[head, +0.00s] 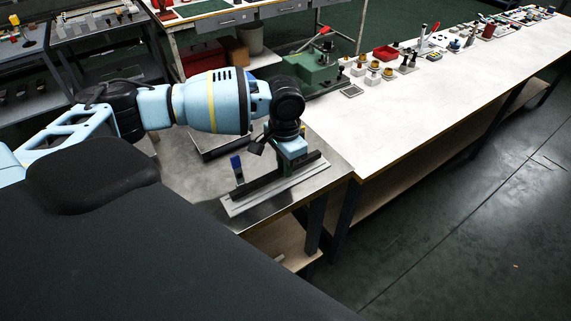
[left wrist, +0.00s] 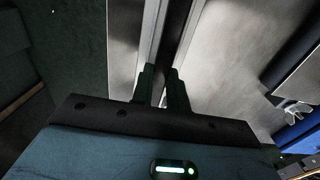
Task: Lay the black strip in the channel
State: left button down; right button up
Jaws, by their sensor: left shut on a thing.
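The black strip (head: 258,184) runs along the pale grey channel (head: 273,194) near the front edge of the metal table. My left gripper (head: 290,163) points down at the strip's right part and is shut on it. In the left wrist view the gripper's dark fingers (left wrist: 161,76) close on the strip (left wrist: 178,30), which runs up the picture between the light rails of the channel (left wrist: 151,25). I cannot tell whether the strip rests in the channel or hangs just above it. My right gripper is out of view.
A blue-topped upright piece (head: 237,165) stands by the strip's left end. The metal table (head: 190,178) has bare room to the left. A long white bench (head: 400,120) adjoins at the right, with small parts along its back. A green machine (head: 312,72) stands behind.

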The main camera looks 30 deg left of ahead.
pick_arm(q)
jog(key=shift+f, duration=0.7)
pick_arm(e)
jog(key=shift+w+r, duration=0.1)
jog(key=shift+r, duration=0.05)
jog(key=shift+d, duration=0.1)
pick_arm(q)
jog(key=c, duration=1.4)
grip_release()
jog(key=shift+f, duration=0.1)
